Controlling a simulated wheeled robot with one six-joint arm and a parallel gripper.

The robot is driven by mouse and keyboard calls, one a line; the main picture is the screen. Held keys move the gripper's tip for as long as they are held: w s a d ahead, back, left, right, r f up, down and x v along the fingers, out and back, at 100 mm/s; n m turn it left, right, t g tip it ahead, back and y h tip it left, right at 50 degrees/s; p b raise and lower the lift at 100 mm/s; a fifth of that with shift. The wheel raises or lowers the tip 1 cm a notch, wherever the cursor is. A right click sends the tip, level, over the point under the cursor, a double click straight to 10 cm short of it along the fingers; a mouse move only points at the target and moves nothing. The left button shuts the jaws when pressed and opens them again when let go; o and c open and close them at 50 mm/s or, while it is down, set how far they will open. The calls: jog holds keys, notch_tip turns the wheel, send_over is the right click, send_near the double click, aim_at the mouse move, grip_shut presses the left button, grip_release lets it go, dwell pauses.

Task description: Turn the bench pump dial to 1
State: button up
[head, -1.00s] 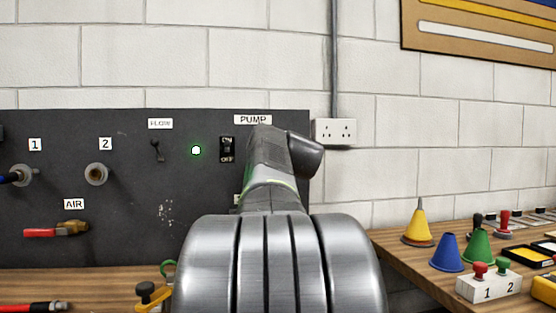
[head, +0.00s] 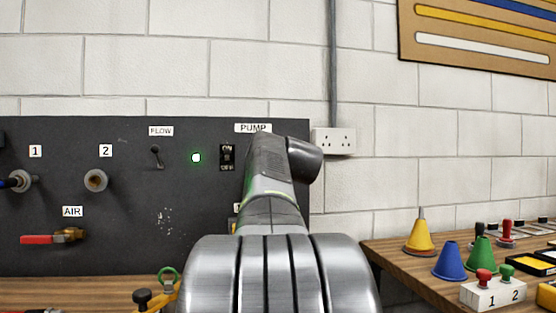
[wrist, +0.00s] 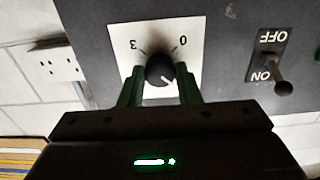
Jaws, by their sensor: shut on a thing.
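The pump dial (wrist: 160,70) is a round black knob with a white pointer line on a white plate (wrist: 190,35), seen upside down in the wrist view. The figures 3 and 0 show on the plate; other figures are hidden by my gripper. The pointer slants toward the lower right in that view. My gripper (wrist: 160,82) is shut on the dial, one green finger on each side. In the head view my arm hides the dial under the PUMP label (head: 253,128).
An ON/OFF toggle (wrist: 283,85) sits beside the dial plate; it also shows in the head view (head: 227,158), left of my arm, near a lit green lamp (head: 196,158). A wall socket (head: 334,141) is to the right. The right bench (head: 385,250) holds cones.

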jog(key=o, duration=1)
jog(key=s+d, duration=0.1)
jog(key=s, duration=0.8)
jog(key=s+d, duration=0.1)
jog(key=s, duration=0.3)
jog(key=shift+s+d, duration=0.25)
jog(key=shift+d, duration=0.1)
jog(key=w+a, duration=0.1)
jog(key=w, duration=0.8)
jog(key=w+a, duration=0.1)
jog(key=w, duration=0.3)
jog(key=shift+w+a, duration=0.3)
jog(key=shift+a, duration=0.05)
